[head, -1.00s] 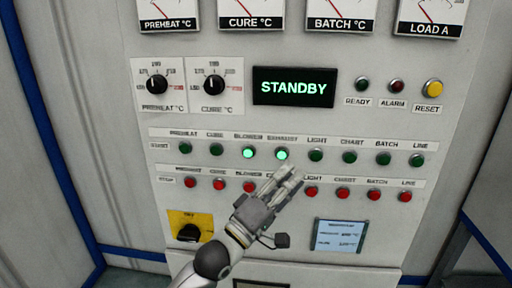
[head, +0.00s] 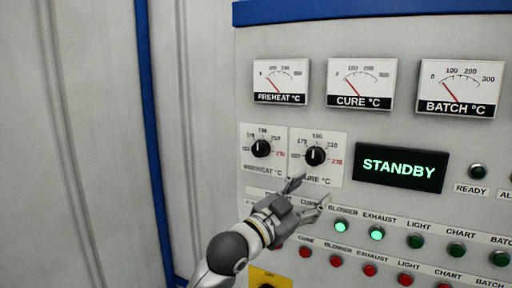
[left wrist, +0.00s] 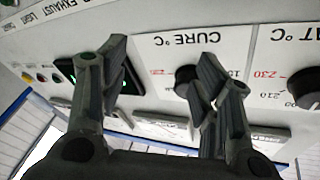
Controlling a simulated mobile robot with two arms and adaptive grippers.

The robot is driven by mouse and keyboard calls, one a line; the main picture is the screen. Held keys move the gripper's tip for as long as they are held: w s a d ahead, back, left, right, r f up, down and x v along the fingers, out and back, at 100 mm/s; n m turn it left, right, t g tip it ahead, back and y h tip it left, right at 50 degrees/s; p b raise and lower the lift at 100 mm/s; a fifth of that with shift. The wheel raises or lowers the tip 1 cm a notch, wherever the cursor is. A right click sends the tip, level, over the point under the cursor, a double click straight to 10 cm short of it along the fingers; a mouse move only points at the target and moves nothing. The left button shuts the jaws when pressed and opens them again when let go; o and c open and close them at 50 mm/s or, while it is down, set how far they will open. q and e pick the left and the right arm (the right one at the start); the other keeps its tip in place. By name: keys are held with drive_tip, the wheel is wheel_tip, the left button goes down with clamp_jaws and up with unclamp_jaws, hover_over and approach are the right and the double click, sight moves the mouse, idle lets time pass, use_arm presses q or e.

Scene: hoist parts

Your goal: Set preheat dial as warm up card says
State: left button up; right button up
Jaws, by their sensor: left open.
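The preheat dial (head: 261,148) is a black knob on a white scale plate; its white mark points roughly straight up. In the left wrist view the preheat dial (left wrist: 307,88) is at the right edge, partly cut off. The cure dial (head: 314,155) sits right of it and also shows between and behind my fingers in the left wrist view (left wrist: 186,80). My left gripper (head: 312,192) is open and empty, just below the cure dial and to the lower right of the preheat dial. The warm up card is out of view. My right gripper is not seen.
A STANDBY display (head: 400,167) is right of the dials. Meters (head: 281,82) hang above. Below, the blower (head: 340,226) and exhaust (head: 376,233) buttons glow green above a row of red buttons (head: 337,261). Bare panel surrounds these.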

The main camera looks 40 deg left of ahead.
use_arm(q)
drive_tip(key=s+a+r+m+g+y+p, duration=0.1)
drive_tip(key=s+a+r+m+y, duration=0.2)
drive_tip(key=s+a+r+m, duration=0.3)
drive_tip(key=m+g+y+p, duration=0.2)
drive_tip(key=m+y, duration=0.2)
drive_tip(key=m, duration=0.3)
approach(257, 150)
drive_tip(key=p+x, duration=0.3)
drive_tip(key=x, duration=0.5)
drive_tip(key=shift+r+p, duration=0.1)
drive_tip(key=shift+p, duration=0.2)
drive_tip(key=shift+w+a, duration=0.25)
drive_tip(key=shift+w, duration=0.45)
drive_tip(key=c, duration=1)
drive_tip(key=shift+c, duration=0.2)
